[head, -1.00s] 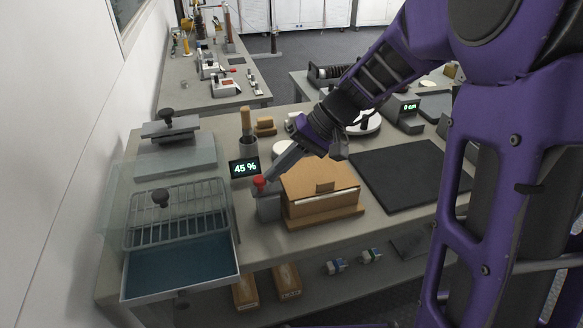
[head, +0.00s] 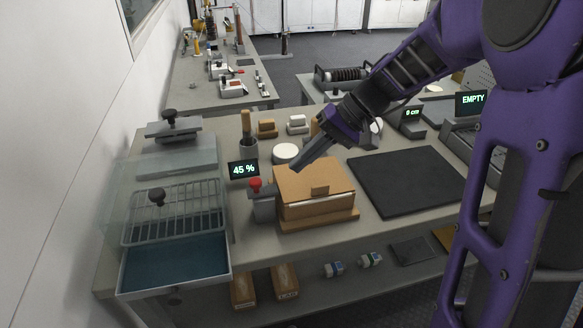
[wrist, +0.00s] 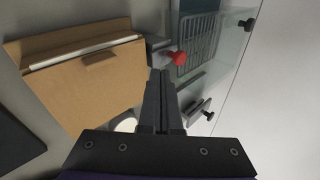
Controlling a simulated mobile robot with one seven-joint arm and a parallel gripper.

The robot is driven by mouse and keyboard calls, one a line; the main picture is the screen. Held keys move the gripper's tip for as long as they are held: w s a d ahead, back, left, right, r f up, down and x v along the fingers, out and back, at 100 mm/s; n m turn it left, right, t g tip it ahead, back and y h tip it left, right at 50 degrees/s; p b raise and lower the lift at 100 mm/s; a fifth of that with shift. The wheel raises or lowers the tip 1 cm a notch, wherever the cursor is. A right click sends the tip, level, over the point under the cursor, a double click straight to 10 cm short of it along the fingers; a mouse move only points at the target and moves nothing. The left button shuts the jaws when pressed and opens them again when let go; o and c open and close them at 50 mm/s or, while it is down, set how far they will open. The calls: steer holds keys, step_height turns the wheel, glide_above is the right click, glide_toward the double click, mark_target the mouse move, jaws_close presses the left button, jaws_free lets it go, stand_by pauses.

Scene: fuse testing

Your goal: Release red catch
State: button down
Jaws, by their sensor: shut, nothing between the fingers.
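The red catch (head: 255,184) is a small red knob on a grey block (head: 263,207) at the left side of the tan wooden box (head: 313,190). The box lid is down. My gripper (head: 294,166) is shut and empty, above the box's back left part, up and to the right of the knob and apart from it. In the wrist view, the red catch (wrist: 178,57) shows just beyond and to the right of my shut fingertips (wrist: 158,74). The wooden box (wrist: 85,80) fills the left of that view.
A display (head: 243,168) reading 45 % stands behind the catch. A dark mat (head: 405,180) lies right of the box.

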steer(key=v, duration=0.7)
steer(key=shift+p, duration=0.4)
steer(key=shift+a+r, duration=0.1)
steer(key=shift+a, duration=0.05)
